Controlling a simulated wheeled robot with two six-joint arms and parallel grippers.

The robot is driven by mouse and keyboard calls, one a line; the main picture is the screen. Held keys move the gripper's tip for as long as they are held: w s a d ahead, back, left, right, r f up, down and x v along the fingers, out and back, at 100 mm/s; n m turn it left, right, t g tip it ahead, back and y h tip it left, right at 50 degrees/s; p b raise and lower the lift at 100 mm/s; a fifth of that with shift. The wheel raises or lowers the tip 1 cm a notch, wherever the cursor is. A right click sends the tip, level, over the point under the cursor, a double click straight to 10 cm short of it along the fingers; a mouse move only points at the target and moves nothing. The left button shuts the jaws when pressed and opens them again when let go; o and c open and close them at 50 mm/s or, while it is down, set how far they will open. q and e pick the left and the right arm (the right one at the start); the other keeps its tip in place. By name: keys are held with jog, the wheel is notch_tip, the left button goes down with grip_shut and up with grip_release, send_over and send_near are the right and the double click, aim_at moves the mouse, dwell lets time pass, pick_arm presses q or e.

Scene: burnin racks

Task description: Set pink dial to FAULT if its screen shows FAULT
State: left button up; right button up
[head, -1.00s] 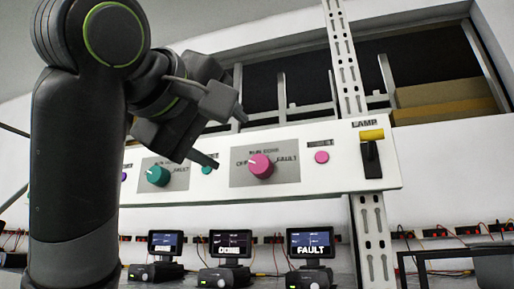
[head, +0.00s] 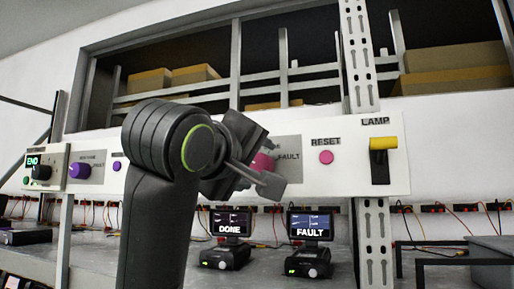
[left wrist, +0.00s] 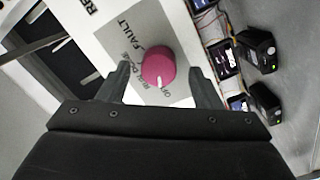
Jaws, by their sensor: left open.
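The pink dial (head: 263,163) sits on a grey plate on the white panel, partly hidden behind my left gripper in the head view. In the left wrist view the pink dial (left wrist: 158,68) lies between the spread fingers, with no clear contact. Its white pointer mark is on the lower side, toward what looks like the OFF label; FAULT is printed at upper left. The right-hand screen (head: 310,226), below the panel, reads FAULT. My left gripper (head: 268,172) is open in front of the dial. My right gripper is out of view.
A pink RESET button (head: 326,157) and a yellow-topped LAMP lever (head: 382,150) are right of the dial. A purple dial (head: 79,171) is at left. Another screen (head: 231,223) reads DONE. A perforated upright post (head: 371,240) stands at right.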

pick_arm(q)
jog(key=shift+p+x, duration=0.3)
jog(key=shift+x, duration=0.6)
jog(key=c, duration=1)
